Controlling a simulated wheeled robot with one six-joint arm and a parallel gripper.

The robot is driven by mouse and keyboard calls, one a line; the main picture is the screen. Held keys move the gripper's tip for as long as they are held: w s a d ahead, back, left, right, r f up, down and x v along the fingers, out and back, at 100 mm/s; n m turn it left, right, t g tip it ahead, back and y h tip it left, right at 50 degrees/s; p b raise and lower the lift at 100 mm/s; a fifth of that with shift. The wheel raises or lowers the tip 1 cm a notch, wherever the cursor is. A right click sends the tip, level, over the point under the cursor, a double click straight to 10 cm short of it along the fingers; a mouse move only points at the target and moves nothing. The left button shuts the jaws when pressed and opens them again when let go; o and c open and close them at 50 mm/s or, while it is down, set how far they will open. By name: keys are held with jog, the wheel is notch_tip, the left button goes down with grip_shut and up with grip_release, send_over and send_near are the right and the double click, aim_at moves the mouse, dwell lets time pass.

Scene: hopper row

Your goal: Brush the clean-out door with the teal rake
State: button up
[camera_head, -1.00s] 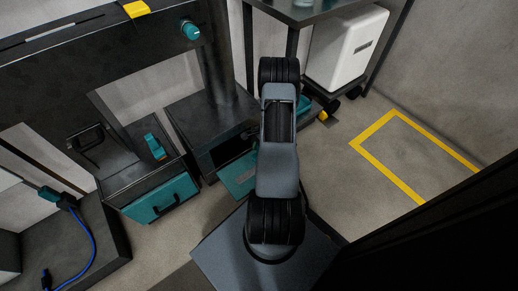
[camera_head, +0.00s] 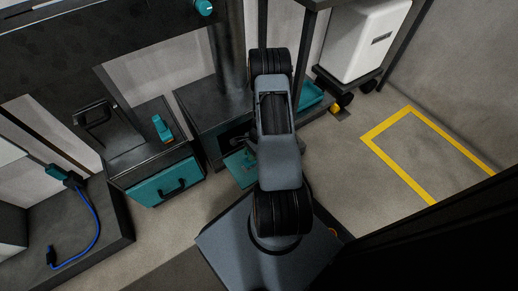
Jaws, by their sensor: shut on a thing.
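A teal panel (camera_head: 241,167), which may be the clean-out door, shows low under a dark housing (camera_head: 208,112) at the foot of a column, just left of my arm. My arm covers its right side. My gripper is hidden behind my own arm links, so its jaws do not show. I cannot make out the teal rake.
A dark cabinet with a teal drawer front (camera_head: 166,182) stands left, with a small teal object (camera_head: 162,128) on top. A blue cable (camera_head: 93,238) lies on a dark plinth. A white box (camera_head: 364,42) stands back right. Floor inside the yellow outline (camera_head: 385,125) is clear.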

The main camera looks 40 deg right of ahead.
jog(key=shift+w+a+b, duration=0.25)
jog(key=shift+a+b, duration=0.05)
jog(key=shift+a, duration=1.45)
jog(key=shift+w+a+b, duration=0.2)
jog(key=shift+a+b, duration=0.05)
jog(key=shift+a, duration=1.45)
jog(key=shift+f, duration=0.2)
jog(key=shift+f+b, duration=0.6)
jog(key=shift+b, duration=0.15)
jog(key=shift+f, duration=0.1)
jog(key=shift+s+d+p, duration=0.2)
jog(key=shift+d, duration=0.95)
jog(key=shift+s+d+p, duration=0.15)
jog(key=shift+d, duration=0.95)
jog(key=shift+s+d, duration=0.15)
jog(key=shift+d, duration=0.95)
jog(key=shift+s+d, duration=0.15)
jog(key=shift+d, duration=0.95)
